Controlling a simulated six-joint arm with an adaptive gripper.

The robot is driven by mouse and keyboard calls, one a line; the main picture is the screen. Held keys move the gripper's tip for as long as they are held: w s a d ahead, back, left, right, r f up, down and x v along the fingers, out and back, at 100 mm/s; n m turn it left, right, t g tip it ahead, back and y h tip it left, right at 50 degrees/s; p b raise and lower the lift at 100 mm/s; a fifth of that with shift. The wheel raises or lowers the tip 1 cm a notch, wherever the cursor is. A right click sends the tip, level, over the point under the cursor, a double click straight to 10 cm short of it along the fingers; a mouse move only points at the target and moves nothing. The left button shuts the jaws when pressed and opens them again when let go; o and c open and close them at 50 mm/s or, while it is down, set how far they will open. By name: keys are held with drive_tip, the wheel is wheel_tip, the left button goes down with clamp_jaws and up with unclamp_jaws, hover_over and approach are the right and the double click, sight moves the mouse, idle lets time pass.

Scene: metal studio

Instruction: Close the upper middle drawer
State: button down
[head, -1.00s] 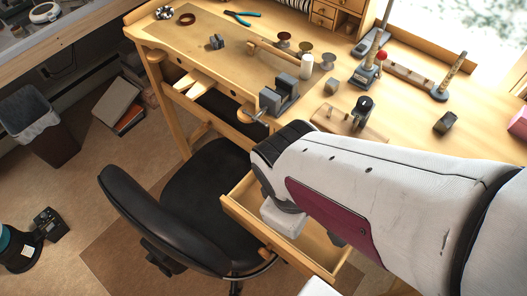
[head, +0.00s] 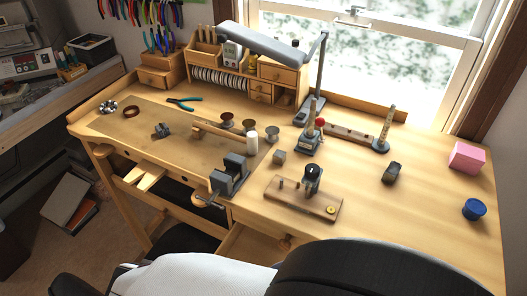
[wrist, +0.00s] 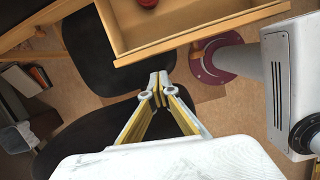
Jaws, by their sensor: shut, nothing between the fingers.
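An open wooden drawer (wrist: 205,28) juts out at the top of the wrist view, its inside visible and a red round thing (wrist: 148,3) in it. In the head view, part of this drawer (head: 241,246) shows under the bench's front edge, mostly hidden behind my arm. My gripper (wrist: 159,84) is shut and empty, with its yellow-lined fingertips together. In the wrist view it appears just below the drawer's near wall, with a small gap in the picture; I cannot tell the true distance. The head view does not show the gripper.
A black chair (wrist: 92,58) stands beside the drawer. The workbench (head: 370,215) carries a vise (head: 230,177), a wooden jig (head: 300,198), a pink block (head: 467,157) and a blue jar (head: 474,209). A bin (wrist: 18,138) stands on the floor at left.

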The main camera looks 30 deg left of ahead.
drive_tip(key=shift+a+n, duration=0.15)
drive_tip(key=shift+n, duration=0.55)
drive_tip(key=shift+f, duration=0.1)
drive_tip(key=x, duration=0.9)
drive_tip(key=shift+w+f, duration=0.15)
drive_tip(key=shift+f, duration=0.25)
drive_tip(key=shift+w, duration=0.15)
hover_over(249, 254)
drive_tip(key=s+d, duration=0.2)
drive_tip(key=s, duration=0.1)
drive_tip(key=shift+w+a, duration=0.2)
idle(0.3)
drive_tip(key=shift+r, duration=0.1)
idle(0.4)
